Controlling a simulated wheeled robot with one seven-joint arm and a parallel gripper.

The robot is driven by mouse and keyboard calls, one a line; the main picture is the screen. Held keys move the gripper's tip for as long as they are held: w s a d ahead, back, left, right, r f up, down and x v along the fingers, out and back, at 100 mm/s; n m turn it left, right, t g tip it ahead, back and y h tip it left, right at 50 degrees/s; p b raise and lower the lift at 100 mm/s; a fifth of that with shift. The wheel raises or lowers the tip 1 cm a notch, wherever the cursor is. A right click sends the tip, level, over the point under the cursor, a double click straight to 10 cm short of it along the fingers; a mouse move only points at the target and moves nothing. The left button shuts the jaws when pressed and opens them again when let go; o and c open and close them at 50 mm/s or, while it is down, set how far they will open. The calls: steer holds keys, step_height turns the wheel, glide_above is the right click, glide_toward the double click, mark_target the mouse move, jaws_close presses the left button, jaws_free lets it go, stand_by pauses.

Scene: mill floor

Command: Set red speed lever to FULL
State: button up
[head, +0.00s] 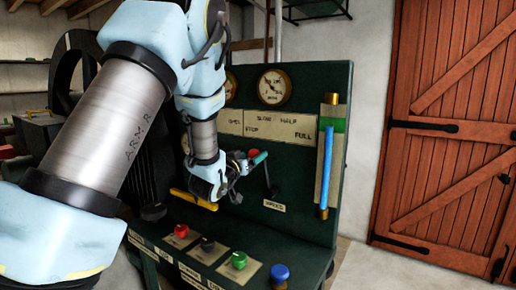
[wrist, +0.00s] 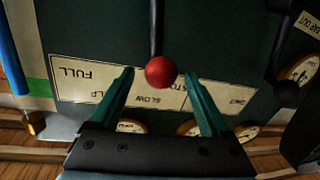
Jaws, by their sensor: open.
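The red speed lever has a red ball knob (wrist: 160,71) on a thin dark rod, in front of the green panel. The knob also shows small in the head view (head: 253,152), above the SPEED label. My gripper (wrist: 159,76) is open, with one teal finger on each side of the knob; I cannot tell whether either touches it. In the head view my gripper (head: 249,162) is at the panel, partly covering the lever. The scale plate (head: 281,127) reads STOP, SLOW, HALF and FULL. In the upside-down wrist view the knob stands near SLOW and STOP, away from FULL.
A glass tube with blue liquid (head: 326,165) stands at the panel's right edge. A pressure gauge (head: 274,86) is above the scale. Red (head: 181,231), black, green (head: 238,260) and blue (head: 280,272) knobs line the lower ledge.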

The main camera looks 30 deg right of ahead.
steer(key=p+x, duration=0.2)
steer(key=x, duration=0.3)
steer(key=shift+w+d, duration=0.2)
steer(key=shift+w, duration=0.05)
steer(key=shift+c, duration=0.2)
jaws_close()
stand_by(0.6)
